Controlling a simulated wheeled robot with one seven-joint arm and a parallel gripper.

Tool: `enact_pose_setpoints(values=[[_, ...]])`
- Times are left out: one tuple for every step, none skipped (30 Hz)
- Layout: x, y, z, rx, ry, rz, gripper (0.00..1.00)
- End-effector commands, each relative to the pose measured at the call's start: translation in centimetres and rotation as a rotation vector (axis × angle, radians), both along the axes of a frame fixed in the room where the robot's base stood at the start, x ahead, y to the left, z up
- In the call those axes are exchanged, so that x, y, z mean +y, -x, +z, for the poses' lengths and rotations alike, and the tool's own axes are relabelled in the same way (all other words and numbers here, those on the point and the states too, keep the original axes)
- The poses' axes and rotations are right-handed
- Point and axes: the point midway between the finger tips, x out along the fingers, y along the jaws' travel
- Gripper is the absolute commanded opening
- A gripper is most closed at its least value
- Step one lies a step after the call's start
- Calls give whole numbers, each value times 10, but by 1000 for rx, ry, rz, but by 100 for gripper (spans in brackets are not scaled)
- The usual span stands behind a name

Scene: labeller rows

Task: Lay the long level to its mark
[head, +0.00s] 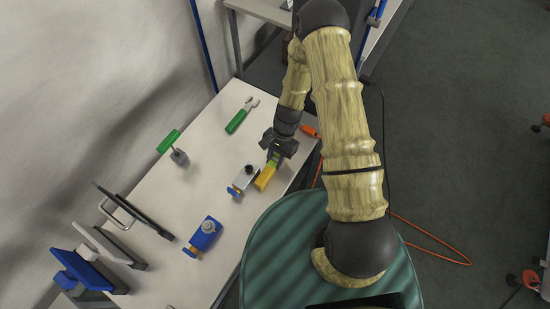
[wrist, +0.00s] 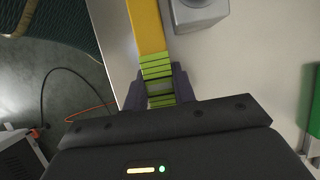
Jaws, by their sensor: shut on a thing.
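The long level looks to be the yellow bar (head: 264,179) with a lime-green banded section, near the right edge of the light table. In the wrist view its yellow part (wrist: 147,25) runs up out of the frame. My gripper (head: 274,156) is shut on the banded section, with one dark finger on each side in the wrist view (wrist: 159,88). I cannot tell whether the bar touches the table. I cannot make out a mark for it; my gripper and arm hide part of the table.
A grey block with a dark knob (head: 245,178) stands close left of the bar. A blue block with a knob (head: 206,234), green-handled pliers (head: 238,120) and a green-topped tool (head: 170,142) are farther off. Dark and blue plates stand at the lower left. The table's middle has free room.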

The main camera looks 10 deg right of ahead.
Motion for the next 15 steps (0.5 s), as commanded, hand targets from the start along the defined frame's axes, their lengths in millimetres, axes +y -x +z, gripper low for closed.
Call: enact_pose_setpoints(values=[[0,0,0,-1,-1,0,0],[0,0,0,-1,0,0,0],[0,0,0,-1,0,0,0],[0,0,0,-1,0,0,0],[0,0,0,-1,0,0,0],[0,0,0,-1,-1,0,0],[0,0,0,-1,-1,0,0],[0,0,-1,-1,-1,0,0],[0,0,-3,-1,-1,0,0],[0,0,-4,-1,-1,0,0],[0,0,-4,-1,-1,0,0],[0,0,-3,-1,0,0,34],[0,0,-3,-1,-1,0,40],[0,0,-3,-1,-1,0,46],[0,0,-3,-1,-1,0,48]])
